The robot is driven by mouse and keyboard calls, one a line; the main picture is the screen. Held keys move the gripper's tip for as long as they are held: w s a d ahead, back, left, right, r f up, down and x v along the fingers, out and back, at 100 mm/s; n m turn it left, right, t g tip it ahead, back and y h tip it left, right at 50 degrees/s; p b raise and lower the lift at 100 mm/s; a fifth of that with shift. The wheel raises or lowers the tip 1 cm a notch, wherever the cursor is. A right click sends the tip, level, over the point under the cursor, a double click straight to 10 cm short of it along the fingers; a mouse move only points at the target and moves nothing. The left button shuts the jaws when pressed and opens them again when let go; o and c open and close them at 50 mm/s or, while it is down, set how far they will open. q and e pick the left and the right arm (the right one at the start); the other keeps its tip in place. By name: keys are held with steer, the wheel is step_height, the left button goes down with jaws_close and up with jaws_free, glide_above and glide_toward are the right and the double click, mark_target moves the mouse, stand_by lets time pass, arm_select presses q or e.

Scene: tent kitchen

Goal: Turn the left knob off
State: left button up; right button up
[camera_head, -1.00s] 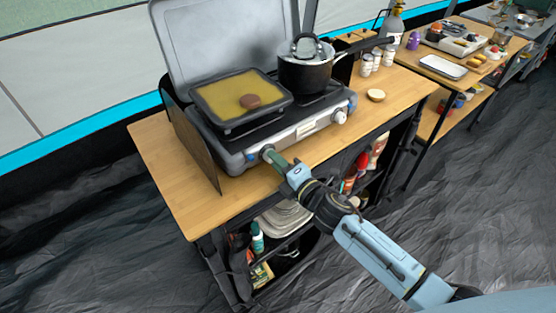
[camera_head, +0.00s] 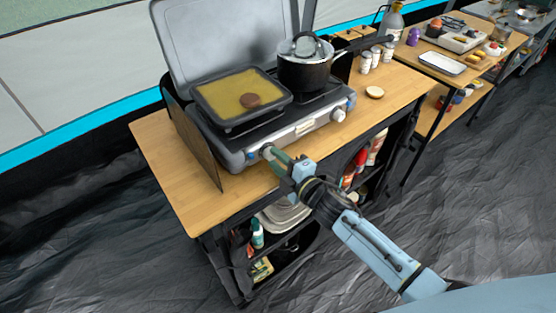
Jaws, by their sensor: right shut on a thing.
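The camping stove (camera_head: 290,133) stands on a wooden table with its lid up. Its left knob (camera_head: 266,150) is at the left end of the front panel, mostly hidden by my right gripper (camera_head: 270,153). My right gripper is shut on the left knob, its arm coming in from the lower right. The knob's turn angle cannot be made out. The right knob (camera_head: 338,115) is white and uncovered at the other end of the panel. My left gripper is out of view.
A lidded black pot (camera_head: 304,72) stands on the right. A dark side panel (camera_head: 196,146) rises left of the stove. The wooden table (camera_head: 158,152) is clear at front left.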

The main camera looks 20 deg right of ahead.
steer(key=o, duration=1)
steer(key=shift+c, duration=0.2)
steer(key=shift+f, duration=0.1)
